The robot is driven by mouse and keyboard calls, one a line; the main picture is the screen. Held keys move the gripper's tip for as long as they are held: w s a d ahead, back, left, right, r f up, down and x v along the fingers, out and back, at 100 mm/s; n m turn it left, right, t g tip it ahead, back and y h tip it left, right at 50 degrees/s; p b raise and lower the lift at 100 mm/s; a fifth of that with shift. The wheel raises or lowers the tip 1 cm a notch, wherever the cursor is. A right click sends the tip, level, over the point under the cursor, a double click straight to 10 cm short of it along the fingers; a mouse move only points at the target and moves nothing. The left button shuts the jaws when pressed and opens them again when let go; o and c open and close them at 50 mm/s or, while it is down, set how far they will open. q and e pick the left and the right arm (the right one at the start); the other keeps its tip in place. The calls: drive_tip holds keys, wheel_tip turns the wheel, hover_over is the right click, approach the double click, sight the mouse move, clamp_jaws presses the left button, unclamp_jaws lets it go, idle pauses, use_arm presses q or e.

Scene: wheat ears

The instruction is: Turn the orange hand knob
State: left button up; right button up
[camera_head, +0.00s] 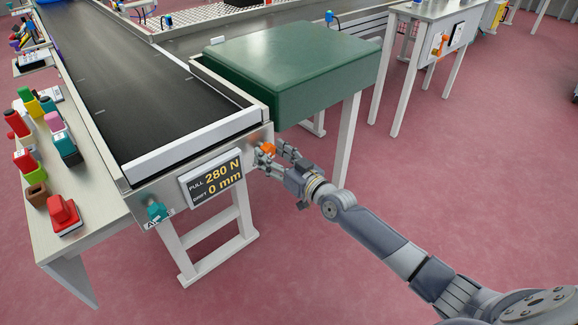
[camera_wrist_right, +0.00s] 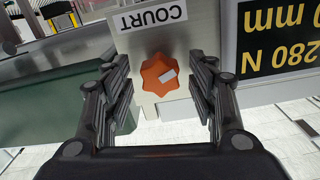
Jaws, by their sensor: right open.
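The orange hand knob (camera_head: 268,148) is on the end plate of the conveyor, right of the display panel. My right gripper (camera_head: 273,156) is at the knob and open. The wrist view shows a gap between each finger of the right gripper (camera_wrist_right: 160,84) and the knob. In the head view the fingers partly cover the knob. My left gripper is not in view.
The display panel (camera_head: 213,180) reads "PULL 280 N, DRIFT 0 mm". A teal knob (camera_head: 156,211) is on the same plate. A green block (camera_head: 300,62) stands close behind my right gripper. A side table (camera_head: 88,190) at left holds several coloured objects. The floor at right is clear.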

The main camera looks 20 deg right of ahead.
drive_tip(key=v, duration=1)
drive_tip(key=shift+s, duration=0.15)
